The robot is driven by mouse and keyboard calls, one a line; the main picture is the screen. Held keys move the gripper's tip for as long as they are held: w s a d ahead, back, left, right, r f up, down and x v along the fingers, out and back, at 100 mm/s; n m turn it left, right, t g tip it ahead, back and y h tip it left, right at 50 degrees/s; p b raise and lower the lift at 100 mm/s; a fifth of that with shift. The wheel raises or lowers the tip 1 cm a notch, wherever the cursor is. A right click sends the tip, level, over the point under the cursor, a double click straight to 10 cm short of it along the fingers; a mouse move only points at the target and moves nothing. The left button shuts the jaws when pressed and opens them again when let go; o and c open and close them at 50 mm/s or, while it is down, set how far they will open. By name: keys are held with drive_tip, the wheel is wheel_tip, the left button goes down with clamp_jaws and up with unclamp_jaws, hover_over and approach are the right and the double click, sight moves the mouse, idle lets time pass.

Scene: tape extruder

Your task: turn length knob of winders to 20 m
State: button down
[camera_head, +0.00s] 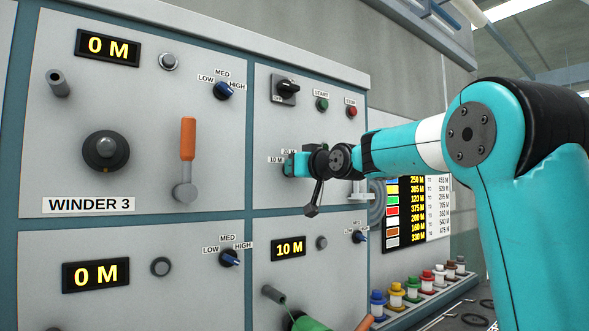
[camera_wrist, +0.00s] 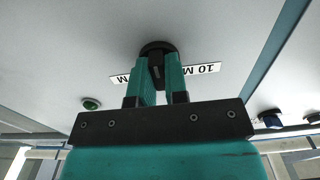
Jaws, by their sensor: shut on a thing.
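The length knob (camera_wrist: 158,48) is round and black on the grey panel in the wrist view. My gripper (camera_wrist: 160,75) has one finger on each side of the knob's grip and is shut on it. A 10 M label (camera_wrist: 208,69) reads upside down right of the knob; a partly covered label ending in M (camera_wrist: 120,79) is at its left. In the head view my gripper (camera_head: 297,164) is at the panel beside the 10 M label (camera_head: 275,160) and 20 M label (camera_head: 289,152). It hides the knob there; the setting cannot be told.
Above are a black switch (camera_head: 285,90), green START button (camera_head: 322,104) and red STOP button (camera_head: 351,111). WINDER 3's panel, with an orange-handled lever (camera_head: 187,150), is at left. A display (camera_head: 289,247) below reads 10 M. Several coloured spools (camera_head: 413,289) stand at lower right.

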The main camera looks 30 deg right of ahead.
drive_tip(key=c, duration=1.1)
unclamp_jaws()
drive_tip(key=shift+c, duration=0.2)
drive_tip(key=s+b, duration=0.4)
drive_tip(key=s, duration=1.3)
drive_tip(key=shift+s+d, duration=0.25)
drive_tip(key=shift+d, duration=0.1)
